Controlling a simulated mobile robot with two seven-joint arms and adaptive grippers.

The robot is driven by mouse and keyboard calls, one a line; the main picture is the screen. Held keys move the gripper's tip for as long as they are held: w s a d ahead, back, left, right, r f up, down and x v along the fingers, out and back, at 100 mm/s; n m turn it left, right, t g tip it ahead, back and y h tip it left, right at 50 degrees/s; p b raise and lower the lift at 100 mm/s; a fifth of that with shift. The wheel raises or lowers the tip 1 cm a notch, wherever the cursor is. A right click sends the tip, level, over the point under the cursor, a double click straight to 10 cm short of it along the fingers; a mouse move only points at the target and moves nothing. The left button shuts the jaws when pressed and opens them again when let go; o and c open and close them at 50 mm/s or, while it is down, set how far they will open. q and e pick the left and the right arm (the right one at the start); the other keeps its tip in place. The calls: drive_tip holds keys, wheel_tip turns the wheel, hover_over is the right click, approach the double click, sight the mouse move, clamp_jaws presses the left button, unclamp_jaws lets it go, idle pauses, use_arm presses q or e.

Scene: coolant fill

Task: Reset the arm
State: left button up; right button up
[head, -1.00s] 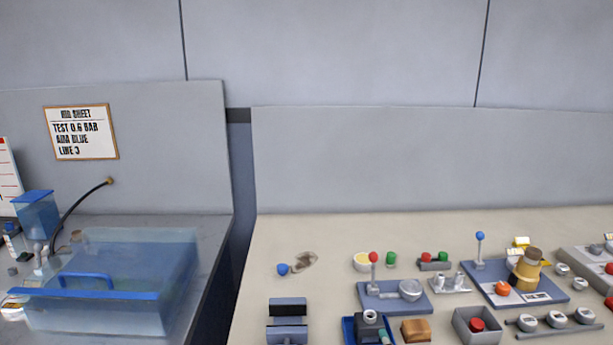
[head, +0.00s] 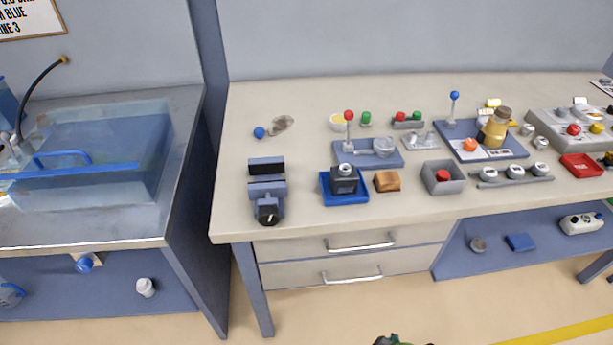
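Neither of my arms can be made out for certain in the head view, and no gripper fingers show. A small dark and green shape (head: 398,341) pokes in at the bottom edge, right of the middle; too little of it shows to tell what it is.
A beige workbench (head: 290,222) holds a black-and-blue clamp (head: 267,190), a blue tray (head: 345,200), lever fixtures and a grey box (head: 442,178). Drawers (head: 350,255) sit below. At left, a clear tank (head: 100,150) stands on a metal bench. The floor in front looks mostly clear.

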wheel_tip(320, 180, down, 12)
drive_tip(key=s, duration=0.3)
drive_tip(key=s+d+f+g, duration=0.1)
drive_tip(key=s+d+f, duration=0.2)
drive_tip(key=s+f, duration=1.2)
drive_tip(key=shift+g, duration=0.4)
drive_tip(key=shift+f, duration=0.1)
